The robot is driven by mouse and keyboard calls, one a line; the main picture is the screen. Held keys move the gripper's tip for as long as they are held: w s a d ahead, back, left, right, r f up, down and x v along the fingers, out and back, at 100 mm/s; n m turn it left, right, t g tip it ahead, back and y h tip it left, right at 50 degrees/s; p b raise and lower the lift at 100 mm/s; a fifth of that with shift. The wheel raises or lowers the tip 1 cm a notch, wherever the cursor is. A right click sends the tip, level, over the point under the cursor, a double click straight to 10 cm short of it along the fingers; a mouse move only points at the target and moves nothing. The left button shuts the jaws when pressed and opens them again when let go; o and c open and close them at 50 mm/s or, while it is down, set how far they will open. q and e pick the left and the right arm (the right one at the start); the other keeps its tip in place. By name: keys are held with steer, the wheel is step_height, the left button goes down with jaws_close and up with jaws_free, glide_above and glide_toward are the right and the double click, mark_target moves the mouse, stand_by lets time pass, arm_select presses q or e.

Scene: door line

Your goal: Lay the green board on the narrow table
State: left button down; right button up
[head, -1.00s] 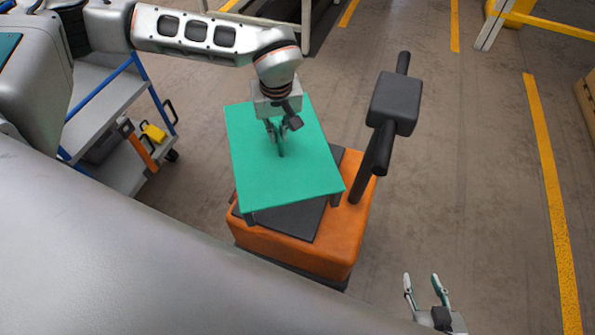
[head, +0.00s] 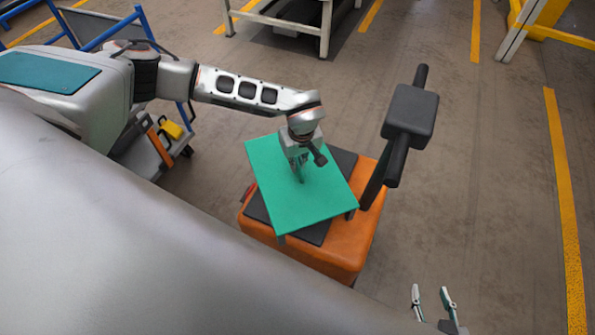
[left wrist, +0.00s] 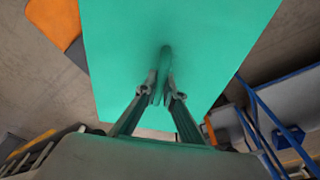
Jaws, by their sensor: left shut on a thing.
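The green board (head: 275,170) is a flat sheet with short dark feet at its near corners. It is over the dark deck of an orange wheeled truck (head: 345,250); whether it touches the deck is hard to tell. My left gripper (head: 300,178) is shut on the upright peg at the board's middle. The left wrist view shows both fingers (left wrist: 163,92) on the peg, with the green board (left wrist: 230,40) filling much of the picture. My right gripper (head: 430,289) is open and empty at the bottom right. I cannot make out for certain which thing is the narrow table.
The truck has a dark post and box (head: 410,112) standing just right of the board. A pale-framed bench (head: 272,22) stands at the top. A blue-railed cart with a yellow item (head: 172,130) is at the left. Open floor (head: 480,190) lies to the right.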

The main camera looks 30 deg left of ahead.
arm_select(q)
steer(key=shift+f, duration=2.15)
steer(key=shift+f, duration=0.15)
steer(key=c, duration=2.2)
jaws_free()
steer(key=shift+o, duration=0.2)
